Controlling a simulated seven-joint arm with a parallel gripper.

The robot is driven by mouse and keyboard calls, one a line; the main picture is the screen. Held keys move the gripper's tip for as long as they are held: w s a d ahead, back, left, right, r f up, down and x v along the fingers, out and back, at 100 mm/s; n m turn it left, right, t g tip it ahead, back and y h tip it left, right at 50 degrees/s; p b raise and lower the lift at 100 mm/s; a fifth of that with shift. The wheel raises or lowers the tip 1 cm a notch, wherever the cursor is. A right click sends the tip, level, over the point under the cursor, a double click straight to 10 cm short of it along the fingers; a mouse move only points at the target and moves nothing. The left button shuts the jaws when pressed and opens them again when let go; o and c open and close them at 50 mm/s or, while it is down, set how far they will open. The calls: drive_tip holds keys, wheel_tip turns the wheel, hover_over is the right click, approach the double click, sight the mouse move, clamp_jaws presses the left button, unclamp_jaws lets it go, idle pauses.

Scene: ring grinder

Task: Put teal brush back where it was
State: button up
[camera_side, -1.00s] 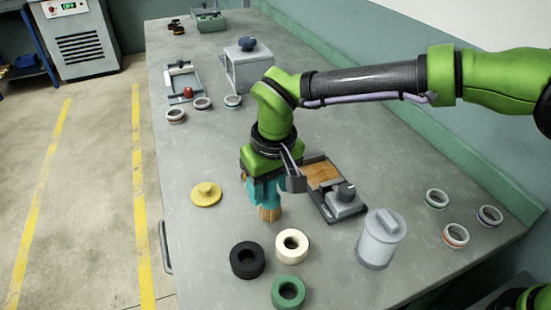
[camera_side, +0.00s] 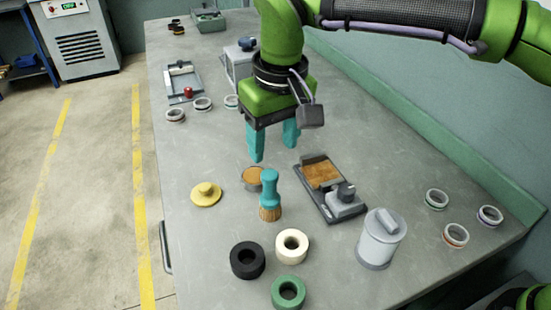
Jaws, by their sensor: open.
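The teal brush (camera_side: 270,194) stands upright on the table, its tan bristles down and its teal handle up. It is just in front of a small round grey dish with tan contents (camera_side: 252,178) and left of the dark tray (camera_side: 328,196). My gripper (camera_side: 273,156) is open and empty above and behind the brush, its two teal fingers pointing down. The fingers are apart from the brush handle, and nothing is between them.
A yellow knobbed disc (camera_side: 206,194) lies to the left. Black (camera_side: 247,260), cream (camera_side: 292,246) and green (camera_side: 288,292) rings lie in front. A grey lidded canister (camera_side: 381,239) stands at right, with several small rings (camera_side: 455,236) beyond it.

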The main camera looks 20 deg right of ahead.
drive_tip(key=s+d+r+m+t+y, duration=0.1)
drive_tip(key=s+d+r, duration=0.15)
drive_tip(key=d, duration=0.75)
drive_tip(key=s+d+r+m+t+y, duration=0.1)
drive_tip(key=s+d+r+m, duration=0.15)
drive_tip(key=d, duration=0.75)
drive_tip(key=s+d+f+m+t, duration=0.2)
drive_tip(key=s+d+f, duration=0.3)
drive_tip(key=s+d, duration=0.5)
drive_tip(key=shift+d+f+m+t, duration=0.35)
drive_tip(key=shift+d+t, duration=0.1)
drive_tip(key=shift+t, duration=0.45)
